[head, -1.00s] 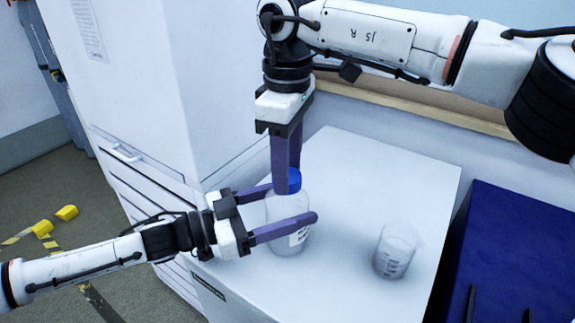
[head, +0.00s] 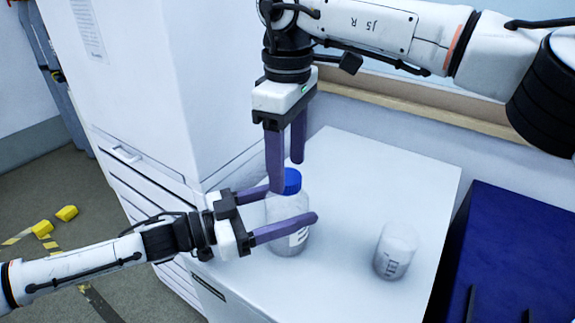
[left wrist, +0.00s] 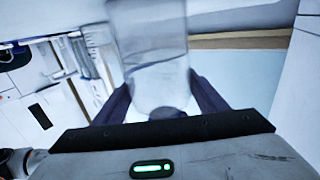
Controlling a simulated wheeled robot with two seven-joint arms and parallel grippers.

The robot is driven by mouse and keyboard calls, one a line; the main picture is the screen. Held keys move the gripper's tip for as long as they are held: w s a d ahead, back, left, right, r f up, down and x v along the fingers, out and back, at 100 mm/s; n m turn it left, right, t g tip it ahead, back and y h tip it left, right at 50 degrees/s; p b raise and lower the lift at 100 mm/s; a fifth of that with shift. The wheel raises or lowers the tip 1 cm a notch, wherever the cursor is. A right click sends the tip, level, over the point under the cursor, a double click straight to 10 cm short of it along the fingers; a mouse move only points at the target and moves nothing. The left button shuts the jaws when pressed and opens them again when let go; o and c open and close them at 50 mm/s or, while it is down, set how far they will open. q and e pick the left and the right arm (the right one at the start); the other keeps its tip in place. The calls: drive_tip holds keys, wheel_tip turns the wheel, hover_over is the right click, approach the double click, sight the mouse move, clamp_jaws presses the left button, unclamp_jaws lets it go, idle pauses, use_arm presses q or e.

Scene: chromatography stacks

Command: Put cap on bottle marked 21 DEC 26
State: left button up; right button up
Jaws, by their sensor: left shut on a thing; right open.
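A clear bottle (head: 287,212) with a white label stands upright on the white surface; its label text is too small to read. A blue cap (head: 291,180) sits on top of its neck. My left gripper (head: 292,203) is shut on the bottle's body, one finger on each side. In the left wrist view the clear bottle (left wrist: 158,60) stands between the purple fingers, its top cut off by the frame. My right gripper (head: 285,175) points down just above and behind the cap, with its fingers apart and nothing between them.
A clear beaker-like vessel (head: 396,252) with dark markings stands on the white worktop (head: 365,180) to the right. A dark blue surface (head: 520,245) lies further right. A tall white cabinet (head: 150,90) rises at the left. The worktop between bottle and vessel is clear.

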drive_tip(key=shift+r, duration=1.6)
drive_tip(key=shift+c, duration=0.4)
